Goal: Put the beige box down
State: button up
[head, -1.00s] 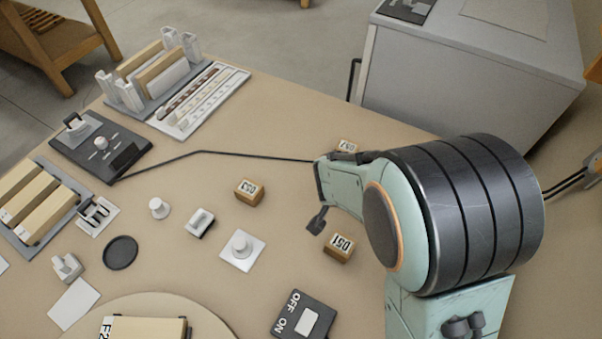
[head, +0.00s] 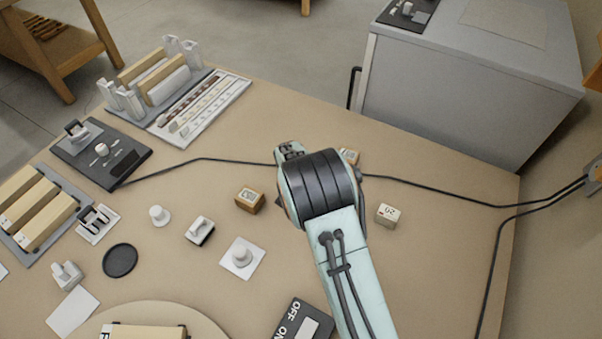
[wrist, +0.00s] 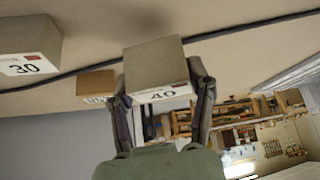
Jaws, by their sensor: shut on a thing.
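The beige box (wrist: 152,58), with a white label reading 40, sits between the two dark fingers of my gripper (wrist: 158,78) in the wrist view. The gripper is shut on it, one finger on each side. The table surface and a soft shadow lie beyond the box; I cannot tell whether it touches the table. In the head view, my arm hides the gripper's fingers and the held box.
A pale box labelled 30 (wrist: 30,45) and a brown block (wrist: 97,82) are left of the held box. The pale box (head: 388,215) stands right of my arm, brown blocks (head: 249,200) (head: 348,156) nearby. A black cable (head: 430,187) crosses the table. The right tabletop is mostly clear.

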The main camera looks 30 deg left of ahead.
jog(key=shift+w+a+f, duration=0.1)
jog(key=shift+w+f, duration=0.05)
jog(key=shift+f, duration=1.6)
jog(key=o, duration=1.2)
jog(key=shift+f, duration=0.15)
